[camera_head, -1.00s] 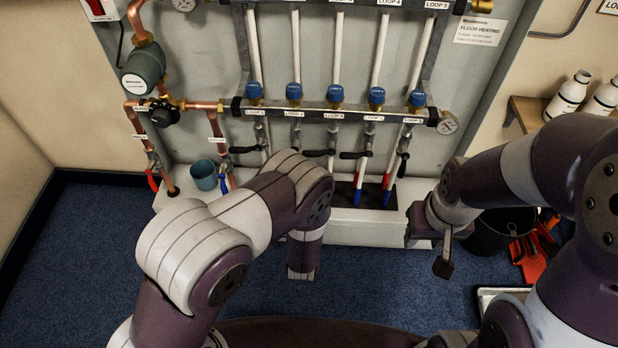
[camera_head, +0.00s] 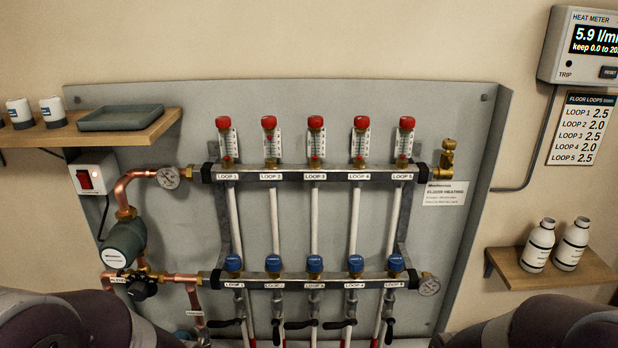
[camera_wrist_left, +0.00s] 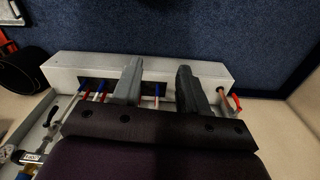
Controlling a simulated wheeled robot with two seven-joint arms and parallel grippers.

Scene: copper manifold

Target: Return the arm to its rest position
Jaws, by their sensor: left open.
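My left gripper (camera_wrist_left: 157,72) shows only in the left wrist view. Its two dark fingers stand apart with nothing between them. It hangs over the pale base ledge (camera_wrist_left: 75,64) of the manifold, where red and blue pipes pass through a dark slot. In the head view only rounded upper links of my two arms show, at the bottom left and bottom right corners. My right gripper is out of view. The copper manifold stands on its grey back panel (camera_head: 285,225), with red-capped upper valves (camera_head: 315,122) and blue-capped lower valves (camera_head: 315,263).
A left wall shelf (camera_head: 110,133) holds a grey tray (camera_head: 120,117) and white pots. A right shelf (camera_head: 550,268) holds two white bottles (camera_head: 538,245). A heat meter (camera_head: 590,45) reads 5.9. A black bucket (camera_wrist_left: 18,75) stands on the blue carpet (camera_wrist_left: 130,25).

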